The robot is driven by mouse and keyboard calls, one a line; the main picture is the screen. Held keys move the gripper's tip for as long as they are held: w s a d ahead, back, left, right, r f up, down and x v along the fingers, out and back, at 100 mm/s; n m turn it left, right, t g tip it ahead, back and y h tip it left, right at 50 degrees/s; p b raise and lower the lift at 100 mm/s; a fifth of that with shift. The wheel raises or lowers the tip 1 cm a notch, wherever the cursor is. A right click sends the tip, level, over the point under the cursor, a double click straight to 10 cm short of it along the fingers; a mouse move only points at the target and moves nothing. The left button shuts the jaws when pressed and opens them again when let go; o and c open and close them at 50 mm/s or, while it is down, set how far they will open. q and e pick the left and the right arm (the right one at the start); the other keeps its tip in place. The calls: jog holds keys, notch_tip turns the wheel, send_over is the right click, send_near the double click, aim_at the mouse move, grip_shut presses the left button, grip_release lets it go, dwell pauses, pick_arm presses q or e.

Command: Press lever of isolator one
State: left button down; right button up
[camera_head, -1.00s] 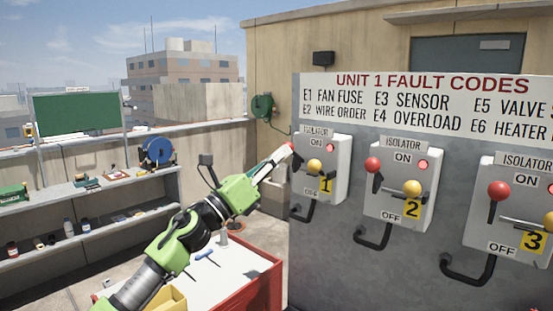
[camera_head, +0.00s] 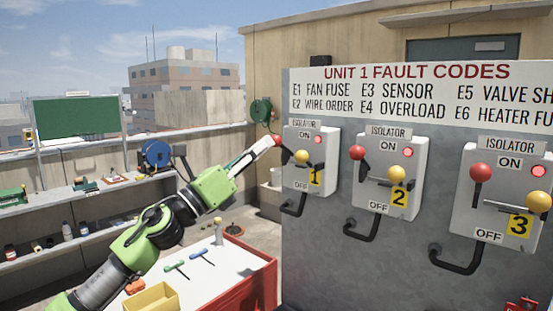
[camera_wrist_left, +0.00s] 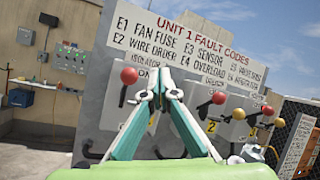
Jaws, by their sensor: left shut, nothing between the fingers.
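Isolator one (camera_head: 319,172) is a light grey box with a yellow 1 label, at the left end of the panel. Its red-knobbed lever (camera_head: 277,140) is up, near the ON mark, and its red lamp (camera_head: 318,139) shows. A yellow knob (camera_head: 302,156) sits at its middle. My left gripper (camera_head: 268,144) is shut and empty, its tips just left of the red knob; contact cannot be told. In the left wrist view the shut fingers (camera_wrist_left: 160,75) cover much of isolator one, and its red knob (camera_wrist_left: 129,76) shows left of the tips. My right gripper is not in view.
Isolator two (camera_head: 412,155) and isolator three (camera_head: 517,175) stand to the right with red and yellow knobs. Black handles stick out below the boxes. A red-sided bench (camera_head: 255,290) with tools and a yellow bin (camera_head: 152,299) stands below my left arm.

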pick_arm(q)
jog(key=s+a+r, duration=0.2)
jog(key=a, duration=0.1)
jog(key=shift+s+r, duration=0.25)
jog(key=shift+r, duration=0.1)
jog(key=shift+a, duration=0.15)
